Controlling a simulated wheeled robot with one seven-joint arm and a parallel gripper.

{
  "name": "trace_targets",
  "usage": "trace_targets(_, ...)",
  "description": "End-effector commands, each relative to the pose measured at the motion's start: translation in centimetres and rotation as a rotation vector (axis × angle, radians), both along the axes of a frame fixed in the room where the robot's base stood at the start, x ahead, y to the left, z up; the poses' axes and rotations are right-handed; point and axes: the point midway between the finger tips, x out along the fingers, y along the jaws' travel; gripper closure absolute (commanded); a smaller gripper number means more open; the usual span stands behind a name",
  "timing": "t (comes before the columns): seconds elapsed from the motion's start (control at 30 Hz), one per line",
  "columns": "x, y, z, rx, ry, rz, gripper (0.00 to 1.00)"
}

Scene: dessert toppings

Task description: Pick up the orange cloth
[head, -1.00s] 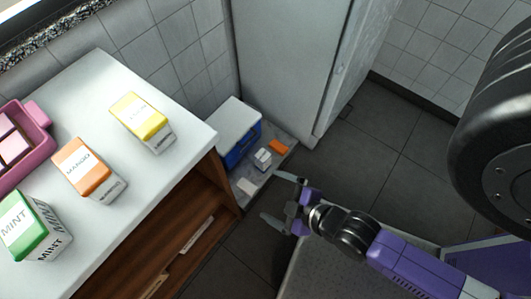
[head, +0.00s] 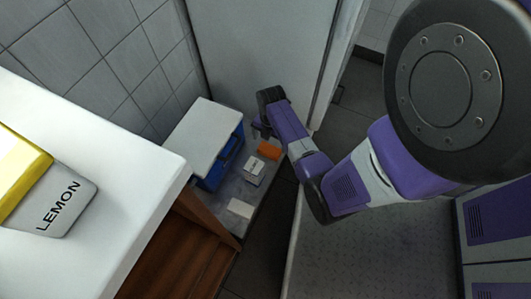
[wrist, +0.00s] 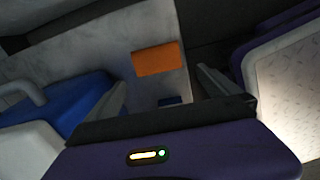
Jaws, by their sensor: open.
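The orange cloth (head: 269,150) lies as a small flat block on a low grey surface on the floor, beside the blue and white box. In the wrist view the orange cloth (wrist: 156,58) is ahead of my gripper (wrist: 160,82), left of the middle of the gap between the fingers and apart from both. In the head view my gripper (head: 258,128) is close to the cloth, partly hidden behind my own arm. It is open and empty.
A blue box with a white lid (head: 205,135) stands left of the cloth. A small white and grey box (head: 253,171) and a white block (head: 240,208) lie nearer. A white counter (head: 120,170) with a lemon carton (head: 45,195) is at left. A tall grey panel (head: 260,50) rises behind.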

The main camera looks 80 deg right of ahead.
Motion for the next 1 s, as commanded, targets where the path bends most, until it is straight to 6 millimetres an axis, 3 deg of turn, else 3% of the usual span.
trace_targets(0.2,-0.2,-0.2,-2.3,0.007,0.005,0.008,0.00)
trace_targets(0.43,0.0,-0.2,-3.8,0.005,0.005,0.009,0.00)
trace_targets(0.7,0.3,-0.3,-7.3,0.005,0.005,0.006,0.00)
trace_targets(1.0,0.3,-0.3,-7.7,0.004,0.003,0.008,0.00)
